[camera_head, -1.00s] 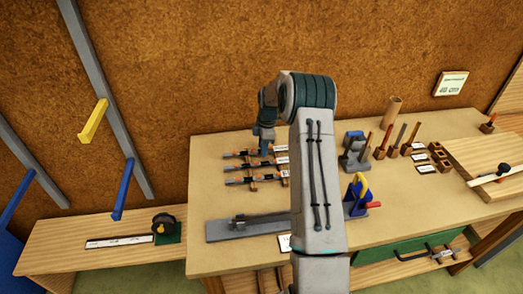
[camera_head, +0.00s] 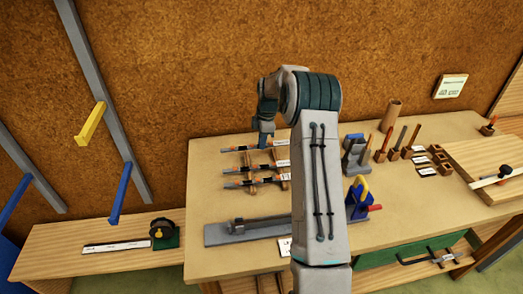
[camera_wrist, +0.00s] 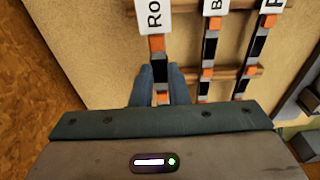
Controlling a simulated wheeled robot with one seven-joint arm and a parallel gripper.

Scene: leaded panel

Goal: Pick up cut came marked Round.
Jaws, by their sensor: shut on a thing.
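The cut came marked Round is a thin black, grey and orange strip; its white tag, with "Ro" readable, shows at the top of the wrist view (camera_wrist: 153,14). My gripper (camera_wrist: 161,82) is shut on this came near an orange band (camera_wrist: 157,43). In the head view, my gripper (camera_head: 266,138) holds the came (camera_head: 238,149) at the back of the row, slightly above the wooden rack. The fingers hide part of the came. Two similar cames, one tagged with a "B" (camera_wrist: 209,48), lie on the rack (camera_wrist: 245,71).
A grey metal fixture (camera_head: 235,230) lies in front of the rack on the workbench (camera_head: 410,225). A blue and yellow tool (camera_head: 360,195), tools in wooden blocks (camera_head: 385,155) and a tube (camera_head: 391,115) stand to the right. The brown wall is behind.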

